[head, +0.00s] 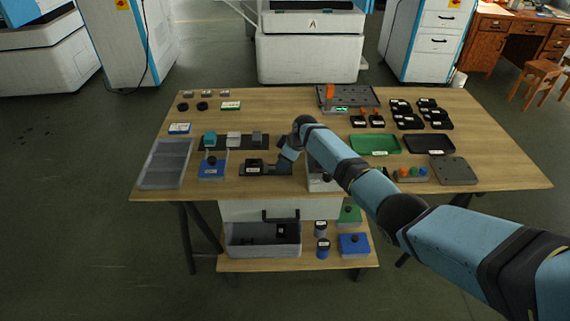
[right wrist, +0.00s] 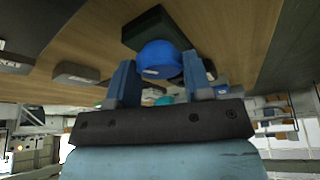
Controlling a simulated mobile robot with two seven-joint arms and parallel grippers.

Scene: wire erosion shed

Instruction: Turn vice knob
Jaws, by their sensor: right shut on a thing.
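The dark vice (head: 256,168) sits near the front middle of the wooden table. My right gripper (head: 282,166) reaches it from its right side, with the arm coming in from the right. In the right wrist view, the two blue fingers of my right gripper (right wrist: 159,84) stand on either side of a round blue knob (right wrist: 160,57) with a small white mark. A dark block (right wrist: 150,27), apparently the vice body, lies just beyond the knob. The fingers hide part of the knob, and the head view does not show it clearly. My left gripper is not in view.
A blue box with a dark knob (head: 212,170) and a grey divided tray (head: 165,165) stand to the left. A dark strip with blocks (head: 245,147) lies behind. Green (head: 374,146) and black (head: 429,145) trays sit to the right. Bare wood lies at the back middle.

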